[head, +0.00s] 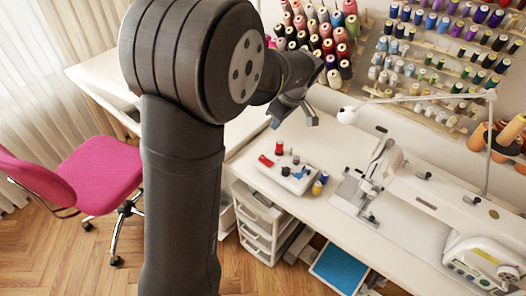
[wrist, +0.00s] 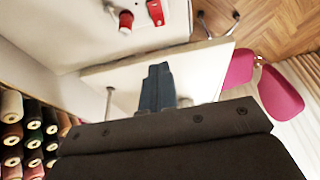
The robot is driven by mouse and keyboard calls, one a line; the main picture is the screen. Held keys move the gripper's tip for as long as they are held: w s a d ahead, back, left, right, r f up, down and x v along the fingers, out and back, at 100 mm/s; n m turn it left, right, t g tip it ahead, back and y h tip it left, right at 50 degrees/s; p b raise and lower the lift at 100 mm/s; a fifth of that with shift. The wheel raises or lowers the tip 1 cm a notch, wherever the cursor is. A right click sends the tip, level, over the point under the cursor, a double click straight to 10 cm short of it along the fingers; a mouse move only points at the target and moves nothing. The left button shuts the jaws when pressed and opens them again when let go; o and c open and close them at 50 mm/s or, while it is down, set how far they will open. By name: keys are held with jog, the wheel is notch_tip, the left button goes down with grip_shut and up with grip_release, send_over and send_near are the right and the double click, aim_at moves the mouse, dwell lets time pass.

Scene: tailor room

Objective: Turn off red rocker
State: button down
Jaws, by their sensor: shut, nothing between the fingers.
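A pale control box (head: 297,184) lies on the white sewing table in the head view. Whether the rocker is on or off is too small to tell. My gripper (head: 312,121) is in the air above and behind the box, apart from it. In the wrist view its dark fingers (wrist: 157,85) are together and empty. Two red parts (wrist: 156,12) show at the top there, beyond the fingertips; which is the rocker is unclear.
Thread spools (head: 322,40) fill racks along the back wall. A pink chair (head: 95,170) is at left.

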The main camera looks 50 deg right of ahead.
aim_at(263, 158)
notch_tip(263, 158, down, 3)
jog(key=shift+a+f, duration=0.1)
jog(key=shift+a, duration=0.05)
jog(key=x, duration=1.4)
jog(key=shift+s, duration=0.25)
jog(key=shift+w+f, duration=0.25)
jog(key=shift+f, duration=0.15)
jog(key=shift+s, duration=0.2)
jog(key=shift+s+r, duration=0.15)
jog(key=shift+s, duration=0.5)
